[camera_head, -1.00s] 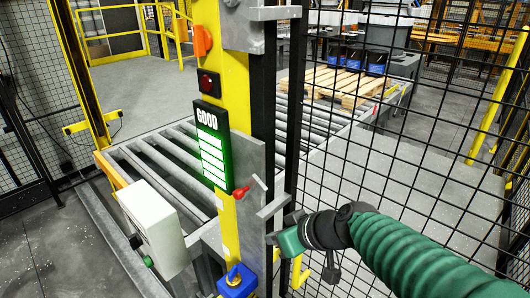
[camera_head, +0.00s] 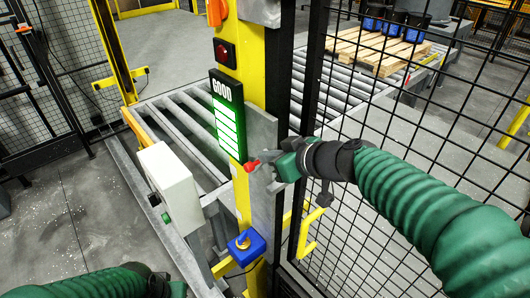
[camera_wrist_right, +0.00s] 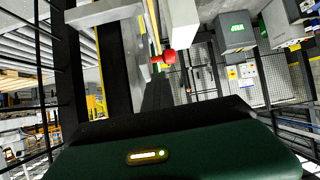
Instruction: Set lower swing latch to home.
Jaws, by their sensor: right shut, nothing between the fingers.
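A red knob (camera_head: 253,166) of the lower swing latch stands out beside the grey metal plate (camera_head: 262,135) on the post. It also shows in the right wrist view (camera_wrist_right: 168,57), ahead of the gripper. My right gripper (camera_head: 278,166) is shut and empty, just right of the knob. I cannot tell whether it touches the latch. The gripper hides the latch's grey bar in the head view. My left gripper (camera_head: 176,289) shows only partly at the bottom edge, and its jaws are not clear.
A yellow post carries a green GOOD display (camera_head: 228,120), a red lamp (camera_head: 225,52) and a blue switch box (camera_head: 245,247). A white control box (camera_head: 168,184) stands to the left. Black mesh fence (camera_head: 400,130) is close on the right. Roller conveyor (camera_head: 180,130) lies behind.

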